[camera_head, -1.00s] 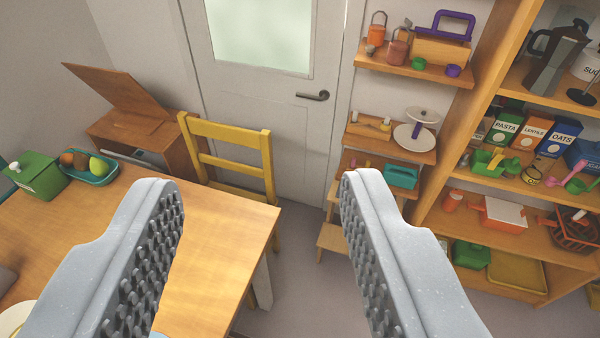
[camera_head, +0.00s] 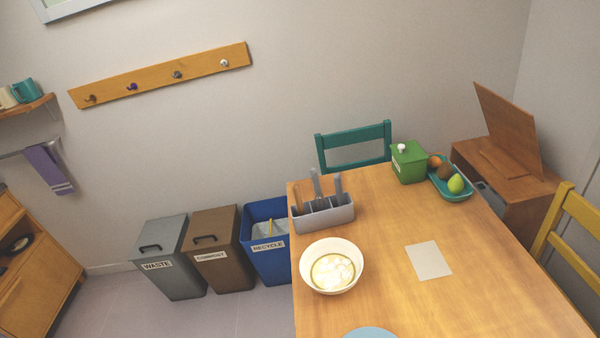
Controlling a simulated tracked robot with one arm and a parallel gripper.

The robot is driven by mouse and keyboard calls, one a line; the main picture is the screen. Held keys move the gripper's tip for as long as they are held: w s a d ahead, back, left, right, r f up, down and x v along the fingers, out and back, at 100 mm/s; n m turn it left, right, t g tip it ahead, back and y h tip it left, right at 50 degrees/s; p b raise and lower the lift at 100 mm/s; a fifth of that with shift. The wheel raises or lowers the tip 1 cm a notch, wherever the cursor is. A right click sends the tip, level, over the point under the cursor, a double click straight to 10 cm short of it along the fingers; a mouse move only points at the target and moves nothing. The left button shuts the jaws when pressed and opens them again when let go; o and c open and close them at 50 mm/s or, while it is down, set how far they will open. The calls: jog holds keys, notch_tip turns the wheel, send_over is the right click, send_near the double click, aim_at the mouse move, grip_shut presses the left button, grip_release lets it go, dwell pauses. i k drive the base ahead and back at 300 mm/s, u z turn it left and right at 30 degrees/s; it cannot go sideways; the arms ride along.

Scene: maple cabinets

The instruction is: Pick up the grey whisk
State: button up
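I cannot make out a grey whisk for certain. A grey utensil caddy (camera_head: 326,217) stands on the wooden table near its far left corner. Several upright utensils with grey and brown handles stick out of it, and their lower ends are hidden inside. I cannot tell whether one of them is a whisk. My gripper does not show in this view.
The wooden table (camera_head: 390,210) holds a white bowl (camera_head: 316,288), a grey card (camera_head: 428,260), a green canister (camera_head: 408,161) and a teal fruit tray (camera_head: 462,195). Bins (camera_head: 222,255) stand left of it. Teal (camera_head: 354,135) and yellow (camera_head: 570,222) chairs flank it.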

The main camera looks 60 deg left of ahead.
aim_at(315, 178)
jog(key=u, duration=1.45)
